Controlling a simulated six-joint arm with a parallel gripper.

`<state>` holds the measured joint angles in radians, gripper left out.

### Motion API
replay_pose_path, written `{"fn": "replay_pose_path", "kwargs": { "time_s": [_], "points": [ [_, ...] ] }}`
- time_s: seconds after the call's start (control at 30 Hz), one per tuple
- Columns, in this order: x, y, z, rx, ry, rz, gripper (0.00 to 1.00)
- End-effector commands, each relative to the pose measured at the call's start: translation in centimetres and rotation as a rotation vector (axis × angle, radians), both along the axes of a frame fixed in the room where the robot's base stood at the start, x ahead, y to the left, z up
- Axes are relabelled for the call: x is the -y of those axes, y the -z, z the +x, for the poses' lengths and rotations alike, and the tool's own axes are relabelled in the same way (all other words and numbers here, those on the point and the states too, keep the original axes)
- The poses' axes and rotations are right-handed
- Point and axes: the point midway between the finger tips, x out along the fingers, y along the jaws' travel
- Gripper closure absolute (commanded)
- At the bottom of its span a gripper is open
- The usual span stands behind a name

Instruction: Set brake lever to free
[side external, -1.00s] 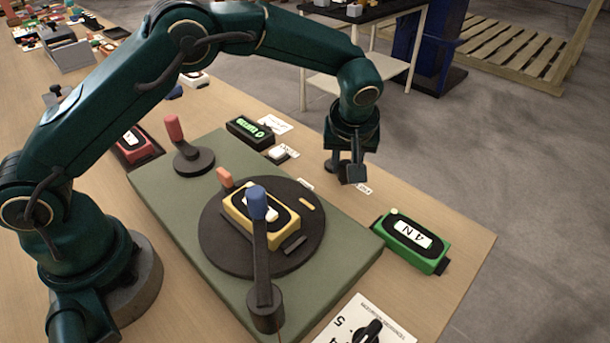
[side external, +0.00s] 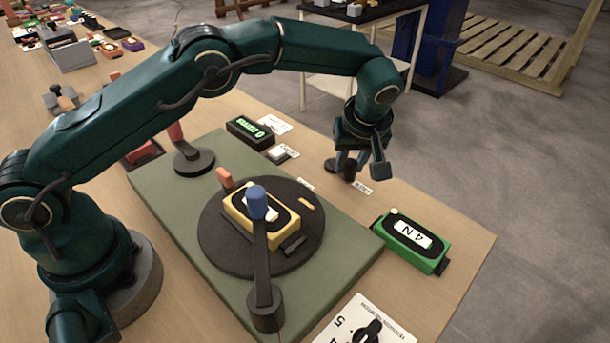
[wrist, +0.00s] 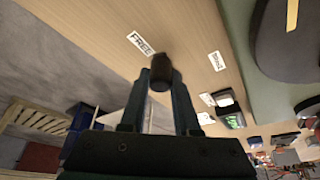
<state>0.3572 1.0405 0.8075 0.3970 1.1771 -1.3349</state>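A short dark upright knob, apparently the brake lever's handle (wrist: 160,72), stands beside a white label reading FREE (wrist: 140,43) in the wrist view. In the side external view the dark handle (side external: 349,172) is small and partly hidden by my gripper (side external: 361,160), with the label (side external: 362,189) just in front of it. In the wrist view my gripper (wrist: 160,80) has a finger on each side of the handle. The fingers stand apart in the side view. I cannot tell whether either touches the handle.
A green pad (side external: 180,215) carries a dark turntable (side external: 215,240) with a yellow device (side external: 262,226), a blue-tipped lever (side external: 258,205) and a red-tipped lever (side external: 175,133). A green 4 N box (side external: 412,238) stands at right. A black display (side external: 250,130) is behind.

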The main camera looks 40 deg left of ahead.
Motion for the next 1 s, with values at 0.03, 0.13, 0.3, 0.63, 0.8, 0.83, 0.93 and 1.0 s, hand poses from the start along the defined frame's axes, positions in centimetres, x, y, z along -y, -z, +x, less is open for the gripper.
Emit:
{"fn": "replay_pose_path", "kwargs": {
  "time_s": [0.03, 0.13, 0.3, 0.63, 0.8, 0.83, 0.93, 1.0],
  "points": [
    [0.0, 0.0, 0.1, 0.003, 0.002, -0.002, 0.55],
    [0.0, 0.0, 0.1, 0.003, 0.002, -0.002, 0.40],
    [0.0, 0.0, 0.1, 0.002, 0.002, -0.001, 0.40],
    [0.9, -2.7, -0.6, 0.007, 0.003, -0.003, 0.40],
    [1.4, -4.4, -1.1, 0.005, 0.002, -0.002, 0.40],
    [1.5, -4.5, -1.1, 0.006, 0.003, -0.004, 0.40],
    [1.5, -4.8, -1.2, 0.002, 0.002, -0.002, 0.40],
    [1.5, -4.8, -1.3, 0.002, 0.002, -0.002, 0.40]
  ]
}}
